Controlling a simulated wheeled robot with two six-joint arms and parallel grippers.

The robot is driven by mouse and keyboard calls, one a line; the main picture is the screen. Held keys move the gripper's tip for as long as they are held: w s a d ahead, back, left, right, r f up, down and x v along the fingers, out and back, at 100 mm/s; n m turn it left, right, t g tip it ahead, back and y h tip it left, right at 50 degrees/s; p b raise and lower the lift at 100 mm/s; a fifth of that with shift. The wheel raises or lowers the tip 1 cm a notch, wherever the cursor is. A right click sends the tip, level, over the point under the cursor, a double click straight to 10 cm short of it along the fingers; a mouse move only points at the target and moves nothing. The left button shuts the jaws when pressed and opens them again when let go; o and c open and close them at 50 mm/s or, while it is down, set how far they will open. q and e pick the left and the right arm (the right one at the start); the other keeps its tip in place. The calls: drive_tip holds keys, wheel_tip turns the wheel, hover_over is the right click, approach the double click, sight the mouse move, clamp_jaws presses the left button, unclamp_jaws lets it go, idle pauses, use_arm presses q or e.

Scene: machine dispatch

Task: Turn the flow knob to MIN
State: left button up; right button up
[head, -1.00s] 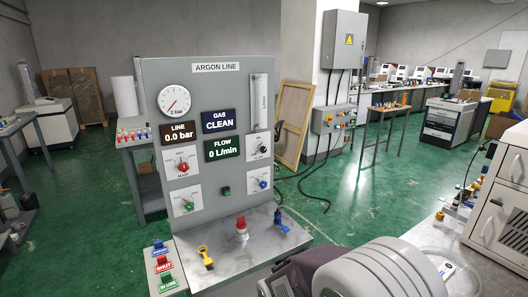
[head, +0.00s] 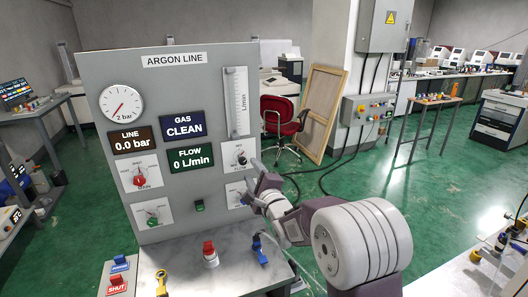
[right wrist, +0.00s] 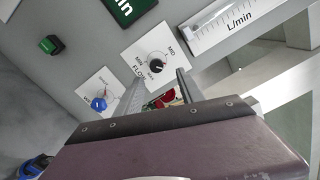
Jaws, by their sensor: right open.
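The flow knob (head: 241,159) is a small black knob on a white plate at the right of the grey ARGON LINE panel (head: 215,90). In the right wrist view, the knob (right wrist: 157,66) has MIN, MID and MAX marks around it; its exact pointer direction is hard to read. My right gripper (head: 254,174) is open, just right of and below the knob in the head view. In the right wrist view, its fingers (right wrist: 160,75) point at the plate, one to each side below the knob, with nothing between them. The FLOW display (head: 191,159) reads 0 L/min. My left gripper is not in view.
A blue knob (right wrist: 98,103) sits beside the flow plate, partly behind my gripper in the head view. A red knob (head: 139,181) and green knob (head: 152,218) are on the left. Red (head: 209,250), yellow (head: 161,283) and blue (head: 258,246) fittings stand on the bench below.

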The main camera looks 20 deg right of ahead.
sight(243, 162)
drive_tip(key=w+p, duration=0.1)
drive_tip(key=w, duration=0.2)
drive_tip(key=w+p, duration=0.1)
drive_tip(key=w, duration=0.2)
drive_tip(key=shift+w+a+f, duration=0.1)
drive_tip(key=shift+w+a, duration=0.05)
drive_tip(key=shift+a, duration=0.05)
drive_tip(key=shift+w+a+p, duration=0.3)
drive_tip(key=shift+w+p, duration=0.2)
drive_tip(key=shift+w, duration=0.45)
drive_tip(key=shift+w+a, duration=0.1)
drive_tip(key=shift+w, duration=0.05)
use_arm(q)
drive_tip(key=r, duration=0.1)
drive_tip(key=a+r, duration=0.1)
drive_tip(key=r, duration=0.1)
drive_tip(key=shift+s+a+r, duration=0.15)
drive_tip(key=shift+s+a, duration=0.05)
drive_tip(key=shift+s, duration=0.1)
use_arm(e)
drive_tip(key=shift+d, duration=0.2)
drive_tip(key=shift+c, duration=0.4)
clamp_jaws()
